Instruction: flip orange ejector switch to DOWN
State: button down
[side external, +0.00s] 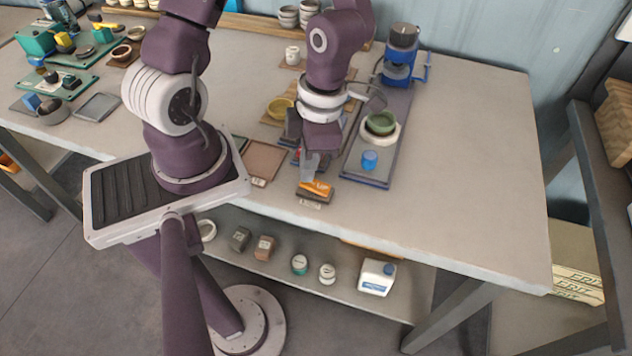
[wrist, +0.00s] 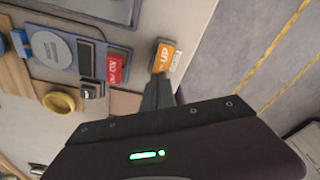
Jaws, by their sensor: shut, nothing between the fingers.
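The orange ejector switch (side external: 318,187) sits near the table's front edge, on a small dark base. In the wrist view the orange switch (wrist: 163,55) shows the word "UP". My gripper (side external: 308,176) points down just behind the switch, with its tip at or very near the orange part. The wrist view shows my gripper (wrist: 160,82) shut and empty, its fingertips by the near end of the switch. I cannot tell whether they touch it. Part of the switch's base is hidden by the fingers.
A red lettered panel (wrist: 117,67) sits on a grey unit beside the switch. A yellow bowl (wrist: 59,102) is near it. The table's right side is clear.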

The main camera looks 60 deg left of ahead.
jog(key=shift+f, duration=0.65)
jog(key=shift+r, duration=3.55)
notch_tip(320, 180, up, 15)
jog(key=s+a+m+t, duration=0.1)
jog(key=m+t, duration=0.2)
jog(key=m, duration=1.3)
jog(key=s+m+t, duration=0.1)
jog(key=m+t, duration=0.3)
jog(key=m, duration=1.3)
jog(key=shift+s+a, duration=0.35)
jog(key=shift+s, duration=0.05)
